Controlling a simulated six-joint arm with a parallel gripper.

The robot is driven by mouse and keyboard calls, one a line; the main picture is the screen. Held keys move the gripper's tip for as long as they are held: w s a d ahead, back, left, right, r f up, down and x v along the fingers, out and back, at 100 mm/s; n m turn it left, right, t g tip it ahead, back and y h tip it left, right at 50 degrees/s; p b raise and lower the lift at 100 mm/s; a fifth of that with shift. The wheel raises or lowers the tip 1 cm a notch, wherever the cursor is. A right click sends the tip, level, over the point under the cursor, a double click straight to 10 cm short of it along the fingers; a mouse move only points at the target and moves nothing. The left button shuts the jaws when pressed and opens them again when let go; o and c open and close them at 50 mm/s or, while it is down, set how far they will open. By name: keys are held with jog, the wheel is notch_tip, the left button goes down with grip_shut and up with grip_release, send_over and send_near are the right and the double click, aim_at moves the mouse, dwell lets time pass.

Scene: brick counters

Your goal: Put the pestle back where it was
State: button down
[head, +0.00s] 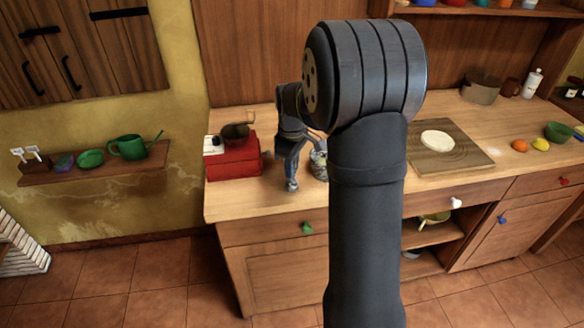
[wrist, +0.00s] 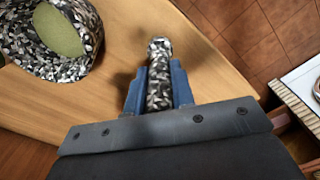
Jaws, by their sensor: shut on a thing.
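The pestle (wrist: 159,62), speckled black, white and grey, is held between the blue fingers of my gripper (wrist: 158,88) in the wrist view. The mortar (wrist: 88,58), with the same speckle and a green inside, stands on the wooden counter to the left of the pestle. The pestle is outside the mortar and apart from it. In the head view my gripper (head: 290,168) is low over the counter's front left part. The mortar (head: 319,162) shows just right of it, partly hidden by my arm. I cannot tell whether the pestle touches the counter.
A red box (head: 233,158) with a dark bowl-like top stands left of my gripper. The wooden counter (head: 238,205) has its front edge close by. A board (head: 462,160) with a white plate, fruit and a green bowl (head: 558,131) are farther right.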

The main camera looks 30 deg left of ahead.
jog(key=shift+f, duration=0.4)
jog(key=shift+f, duration=0.15)
jog(key=c, duration=1.2)
grip_release()
jog(key=shift+c, duration=0.2)
notch_tip(320, 180, up, 12)
jog(key=shift+r, duration=0.15)
